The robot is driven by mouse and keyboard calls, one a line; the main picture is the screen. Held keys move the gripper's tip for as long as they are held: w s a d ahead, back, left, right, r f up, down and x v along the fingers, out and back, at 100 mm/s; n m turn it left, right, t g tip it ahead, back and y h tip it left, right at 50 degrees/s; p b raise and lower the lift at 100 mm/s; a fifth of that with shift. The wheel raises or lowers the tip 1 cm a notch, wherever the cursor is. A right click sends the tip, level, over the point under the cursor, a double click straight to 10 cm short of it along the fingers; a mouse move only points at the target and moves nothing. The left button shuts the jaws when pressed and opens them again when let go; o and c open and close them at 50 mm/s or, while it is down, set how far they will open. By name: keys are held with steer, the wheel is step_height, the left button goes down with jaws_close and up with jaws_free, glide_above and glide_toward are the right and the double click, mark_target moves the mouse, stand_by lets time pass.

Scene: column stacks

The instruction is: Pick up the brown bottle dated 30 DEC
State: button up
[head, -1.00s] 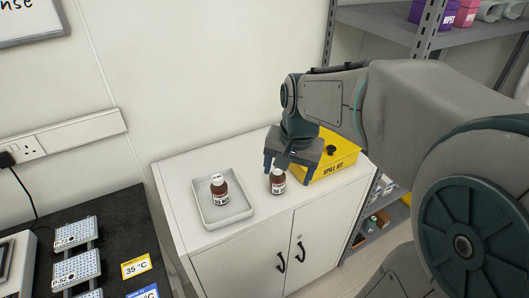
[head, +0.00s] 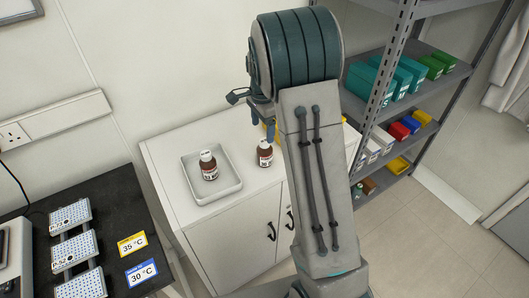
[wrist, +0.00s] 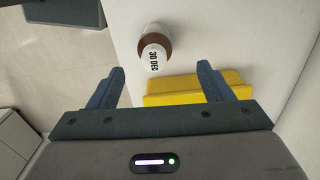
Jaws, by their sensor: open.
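A brown bottle (head: 264,153) with a white cap and white label stands upright on the white cabinet top, right of a tray. In the wrist view this bottle (wrist: 153,52) shows its cap, printed 30 DEC, beyond my fingertips. A second brown bottle (head: 208,167) stands in the white tray (head: 229,181); I cannot read its date. My gripper (wrist: 160,82) is open and empty, its two fingers apart with the bottle ahead, roughly between their lines. In the head view only part of my gripper (head: 238,96) shows, above the cabinet and clear of both bottles; my arm hides the rest.
A yellow spill kit box (wrist: 195,88) lies near the bottle, mostly behind my arm in the head view. A grey shelf rack (head: 400,80) with coloured boxes stands at the right. A dark bench (head: 110,235) with sample racks is at the left. The wall is close behind the cabinet.

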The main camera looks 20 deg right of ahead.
mark_target(264, 150)
step_height(264, 150, down, 5)
steer(key=shift+r, duration=0.2)
steer(key=shift+s+d+f+p, duration=0.15)
steer(key=shift+f+p, duration=0.45)
steer(key=shift+f, duration=0.75)
steer(key=shift+s+d+f+p, duration=0.15)
steer(key=shift+f+p, duration=0.4)
steer(key=shift+f, duration=0.75)
steer(key=shift+a, duration=0.1)
steer(key=c, duration=1.2)
